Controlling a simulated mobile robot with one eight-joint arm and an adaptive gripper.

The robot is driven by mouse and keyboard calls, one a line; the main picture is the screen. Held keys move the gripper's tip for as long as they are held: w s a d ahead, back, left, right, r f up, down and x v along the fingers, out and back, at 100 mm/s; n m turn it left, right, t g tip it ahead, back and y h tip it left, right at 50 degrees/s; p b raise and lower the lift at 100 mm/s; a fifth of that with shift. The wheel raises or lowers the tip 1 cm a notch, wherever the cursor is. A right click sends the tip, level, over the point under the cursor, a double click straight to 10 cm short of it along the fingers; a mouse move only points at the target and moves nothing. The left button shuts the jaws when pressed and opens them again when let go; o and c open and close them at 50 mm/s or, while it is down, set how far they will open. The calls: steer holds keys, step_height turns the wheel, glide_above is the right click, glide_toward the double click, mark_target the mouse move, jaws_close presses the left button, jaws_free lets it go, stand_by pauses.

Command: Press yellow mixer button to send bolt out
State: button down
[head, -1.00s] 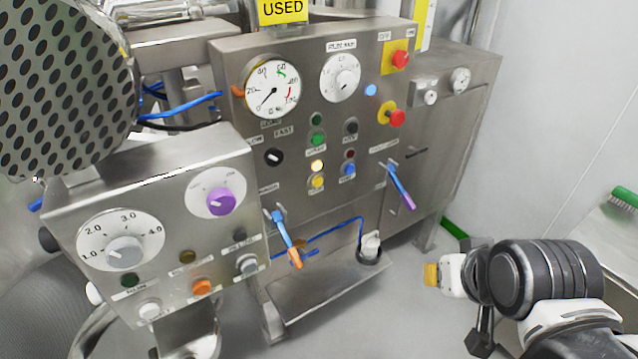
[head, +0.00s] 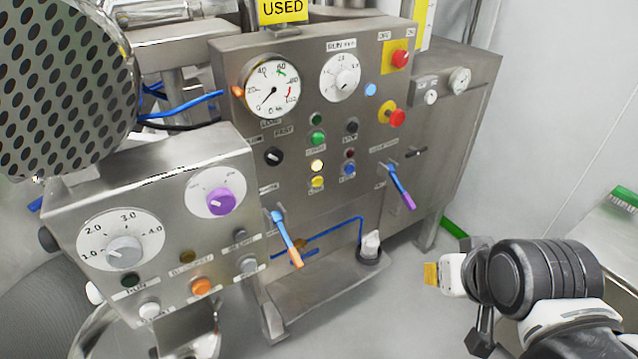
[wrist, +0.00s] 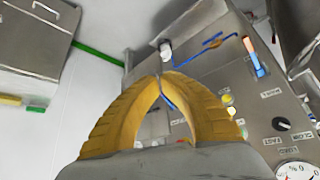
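The yellow button (head: 317,182) is on the steel mixer panel (head: 230,75), just below a bright pale-yellow lamp (head: 317,166) and left of a blue button (head: 348,170). In the wrist view, the yellow button (wrist: 227,99) shows just right of my right finger. My gripper (head: 430,274) is at the lower right of the head view, apart from the panel and over the floor. In the wrist view, the two yellow fingers of my gripper (wrist: 161,78) curve together and meet at their tips, with nothing visible between them.
Two levers, one blue-orange (head: 287,240) and one blue-purple (head: 401,187), stick out from the mixer below the buttons. A smaller control box (head: 160,170) with dials stands at left. Red stop knobs (head: 397,118) are at right. Floor (head: 400,310) is clear near my gripper.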

mark_target(317, 181)
stand_by(0.4)
steer(key=w+a+f+m+t+y, duration=0.1)
steer(key=w+a+f+m+y, duration=0.1)
steer(key=w+a+f+m, duration=0.2)
steer(key=w+a+f+m+t+y, duration=0.1)
steer(key=w+a+f+m, duration=0.3)
steer(key=w+a+m, duration=0.7)
steer(key=w+m+y, duration=0.1)
steer(key=w+m, duration=0.3)
steer(key=w, duration=0.3)
steer(key=shift+f+y, duration=0.3)
steer(key=shift+w, duration=0.15)
steer(key=shift+w+a, duration=0.8)
steer(key=shift+w, duration=0.4)
steer(key=shift+w+a, duration=0.85)
steer(key=shift+w, duration=0.4)
steer(key=shift+w+a, duration=0.8)
steer(key=shift+w, duration=0.4)
steer(key=shift+w+a, duration=0.25)
steer(key=shift+w, duration=0.05)
